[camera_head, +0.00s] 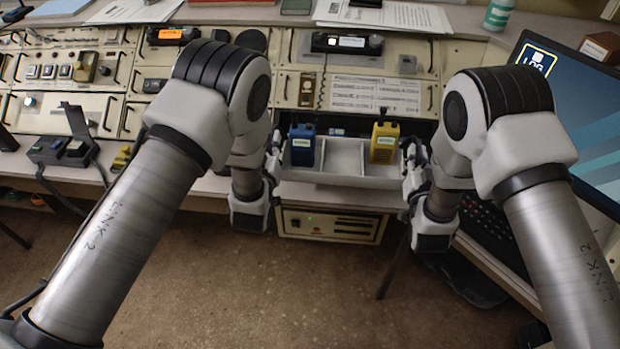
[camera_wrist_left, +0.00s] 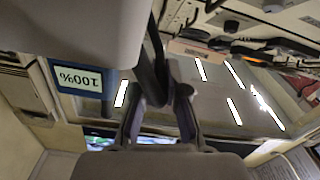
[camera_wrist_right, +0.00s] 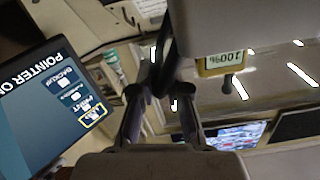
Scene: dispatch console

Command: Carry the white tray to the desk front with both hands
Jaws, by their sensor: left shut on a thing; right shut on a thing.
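The white tray (camera_head: 337,176) is at the front edge of the desk in the head view, between my two grippers. It has compartments. A blue radio (camera_head: 302,146) stands in its left part and a yellow radio (camera_head: 383,143) in its right part; the middle compartment looks empty. My left gripper (camera_head: 275,160) is shut on the tray's left end. My right gripper (camera_head: 408,160) is shut on its right end. The blue radio's label (camera_wrist_left: 77,77) shows in the left wrist view, and the yellow radio (camera_wrist_right: 222,64) shows in the right wrist view. The exact finger contact is partly hidden.
Console panels with knobs and handles lie behind the tray. A monitor (camera_head: 575,110) and a black keyboard (camera_head: 490,228) are at right. A dark open-lidded device (camera_head: 65,150) with a cable sits at left. Below the tray is a beige rack unit (camera_head: 332,226).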

